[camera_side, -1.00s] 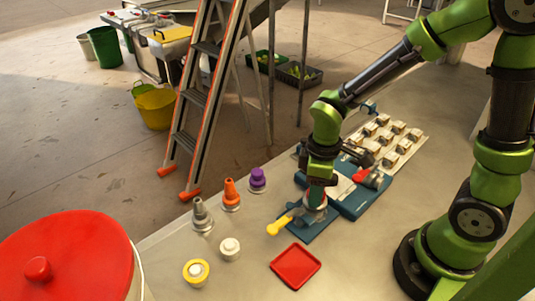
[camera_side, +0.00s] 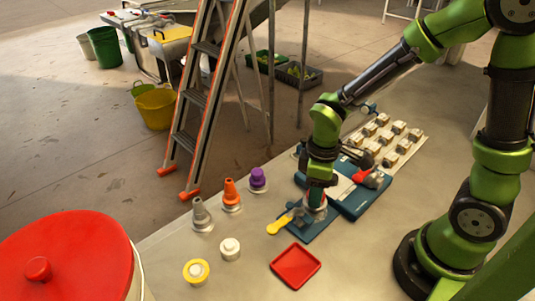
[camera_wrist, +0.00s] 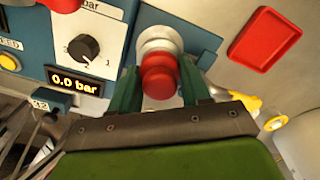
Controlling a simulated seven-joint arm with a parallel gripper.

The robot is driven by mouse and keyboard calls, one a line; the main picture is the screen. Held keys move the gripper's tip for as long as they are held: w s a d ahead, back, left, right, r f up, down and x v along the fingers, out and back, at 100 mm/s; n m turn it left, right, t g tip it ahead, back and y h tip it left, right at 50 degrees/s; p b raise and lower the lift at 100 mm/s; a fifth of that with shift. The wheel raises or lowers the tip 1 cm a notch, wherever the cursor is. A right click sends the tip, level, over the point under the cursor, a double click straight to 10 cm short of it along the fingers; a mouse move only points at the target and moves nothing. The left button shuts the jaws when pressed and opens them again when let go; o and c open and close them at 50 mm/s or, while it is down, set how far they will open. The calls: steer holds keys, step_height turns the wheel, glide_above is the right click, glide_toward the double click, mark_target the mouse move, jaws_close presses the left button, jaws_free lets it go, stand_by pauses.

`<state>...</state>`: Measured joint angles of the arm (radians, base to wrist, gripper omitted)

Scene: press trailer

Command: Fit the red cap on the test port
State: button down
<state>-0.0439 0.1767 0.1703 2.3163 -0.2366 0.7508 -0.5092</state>
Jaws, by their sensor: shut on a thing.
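The red cap (camera_wrist: 160,82) sits between the two green fingers of my gripper (camera_wrist: 161,92) in the wrist view. My gripper is shut on it. The test port (camera_wrist: 158,40), a pale metal round fitting, shows directly beyond the cap. The cap lines up with the port and overlaps it in the picture; I cannot tell how far it is seated. In the side view my gripper (camera_side: 316,197) is low over the blue unit (camera_side: 318,226), beside a yellow lever (camera_side: 278,226). The fingers and wrist hide most of the cap and port there.
A red square tray (camera_side: 296,267) lies in front of the unit. Several coloured caps or plugs, including an orange one (camera_side: 231,192), stand to the left. The wrist view shows a black knob (camera_wrist: 83,48) and a display reading 0.0 bar (camera_wrist: 75,82).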

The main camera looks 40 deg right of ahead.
steer(key=shift+f, duration=0.4)
steer(key=c, duration=0.8)
jaws_free()
steer(key=shift+r, duration=5.55)
step_height(320, 180, up, 9)
